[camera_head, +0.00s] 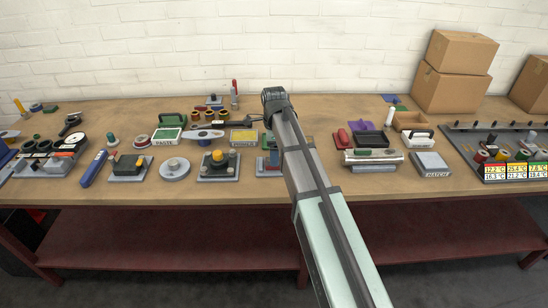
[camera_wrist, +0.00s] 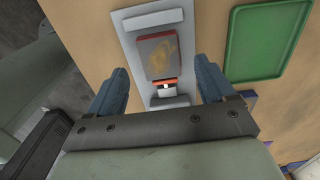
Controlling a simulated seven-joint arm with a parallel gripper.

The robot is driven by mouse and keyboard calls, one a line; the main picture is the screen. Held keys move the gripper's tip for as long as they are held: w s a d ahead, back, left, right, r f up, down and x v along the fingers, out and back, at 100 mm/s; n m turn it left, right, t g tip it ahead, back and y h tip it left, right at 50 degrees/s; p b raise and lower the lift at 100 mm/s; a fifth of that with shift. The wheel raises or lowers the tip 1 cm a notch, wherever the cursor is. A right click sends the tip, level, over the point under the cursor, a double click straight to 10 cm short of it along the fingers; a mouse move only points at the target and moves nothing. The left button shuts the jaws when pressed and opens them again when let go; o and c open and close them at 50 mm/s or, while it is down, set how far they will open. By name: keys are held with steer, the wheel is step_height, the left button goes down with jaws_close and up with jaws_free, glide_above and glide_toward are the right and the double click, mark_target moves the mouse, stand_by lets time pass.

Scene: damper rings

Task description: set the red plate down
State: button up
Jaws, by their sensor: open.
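In the wrist view, a small block or plate with red edges and a worn grey-brown face (camera_wrist: 163,57) is over a pale grey base (camera_wrist: 134,22). I take it for the red plate. My gripper (camera_wrist: 162,70) is open, with one blue finger on each side of it. Gaps show between the fingers and the plate. I cannot tell whether the plate rests fully on the base. A small grey fitting with a white spot (camera_wrist: 165,89) is at its near end. In the head view my arm hides most of this spot.
A green tray (camera_wrist: 265,40) lies right of the base in the wrist view. In the head view, a grey base with a yellow-topped fixture (camera_head: 217,165) stands left of my arm, and a hatch block (camera_head: 431,164) stands right. The table's front strip is clear.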

step_height(320, 180, up, 10)
steer(key=shift+r, duration=0.15)
stand_by(0.3)
stand_by(0.4)
jaws_close()
stand_by(0.6)
stand_by(0.6)
